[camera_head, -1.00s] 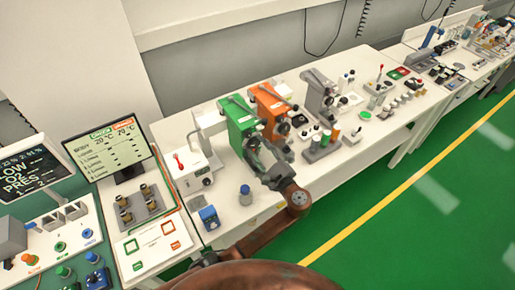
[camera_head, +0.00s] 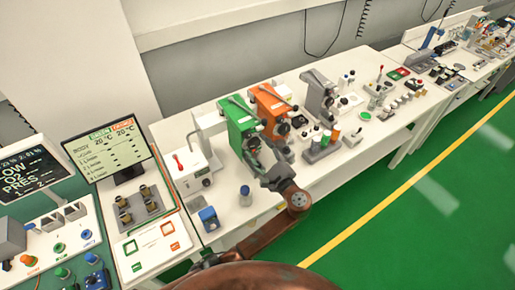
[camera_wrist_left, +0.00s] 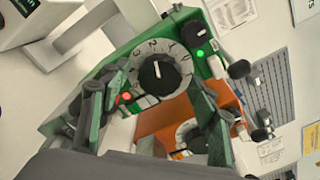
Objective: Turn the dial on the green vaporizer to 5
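The green vaporizer (camera_head: 237,118) stands on the white table, at the left end of a row of similar units. Its dial (camera_wrist_left: 160,72) is a white numbered ring with a black knob in the middle, on the front face in the left wrist view. A white mark on the knob points up in that picture; I cannot read which number it meets. My left gripper (camera_head: 258,158) is at the front of this vaporizer. In the left wrist view its two fingers (camera_wrist_left: 157,92) are spread, one on each side of the dial's lower part; I cannot tell whether they touch it. My right gripper is not in view.
An orange vaporizer (camera_head: 270,108) stands close on the right, and a grey one (camera_head: 318,95) beyond it. Green floor lies in front.

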